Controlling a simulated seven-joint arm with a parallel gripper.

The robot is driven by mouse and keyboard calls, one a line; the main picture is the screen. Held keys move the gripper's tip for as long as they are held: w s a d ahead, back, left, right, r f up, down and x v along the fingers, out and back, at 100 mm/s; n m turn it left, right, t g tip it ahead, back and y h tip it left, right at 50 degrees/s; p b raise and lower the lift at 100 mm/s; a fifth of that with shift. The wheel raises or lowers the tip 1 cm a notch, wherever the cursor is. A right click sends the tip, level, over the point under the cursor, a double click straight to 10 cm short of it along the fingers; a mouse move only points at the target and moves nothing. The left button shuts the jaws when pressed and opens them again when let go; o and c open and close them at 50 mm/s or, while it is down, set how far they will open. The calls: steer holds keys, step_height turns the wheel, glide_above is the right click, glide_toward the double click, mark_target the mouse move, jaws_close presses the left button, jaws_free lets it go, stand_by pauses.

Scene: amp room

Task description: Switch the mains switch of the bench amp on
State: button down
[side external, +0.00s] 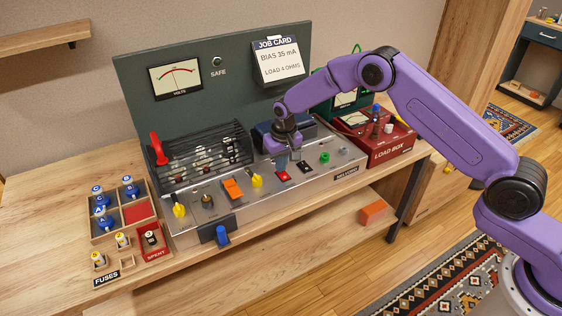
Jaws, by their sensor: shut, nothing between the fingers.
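The bench amp (280,206) is a long grey metal chassis on the wooden bench. Its top carries an orange rocker-like switch (233,188), a small metal toggle (207,201), two yellow knobs, a red part (283,176), a black part (305,167) and a green knob (324,158). Which of these is the mains switch, and its position, I cannot tell at this size. My gripper (296,158) is shut and empty, pointing down over the right half of the amp, just behind the red and black parts. Whether it touches the chassis is unclear.
A black cage (205,152) with a red lever (158,149) stands at the amp's back left. A fuse tray (103,237) is at left, a red load box (385,150) at right. A grey back panel (228,99) holds a meter and job card (278,62). Bare bench lies far left.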

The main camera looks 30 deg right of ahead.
steer(key=shift+w+f, duration=0.1)
steer(key=shift+f, duration=0.15)
steer(key=shift+s+r, duration=0.3)
steer(key=shift+s, duration=0.5)
steer(key=shift+r, duration=0.1)
step_height(320, 180, up, 14)
steer(key=w, duration=0.1)
steer(key=shift+w, duration=0.35)
stand_by(0.5)
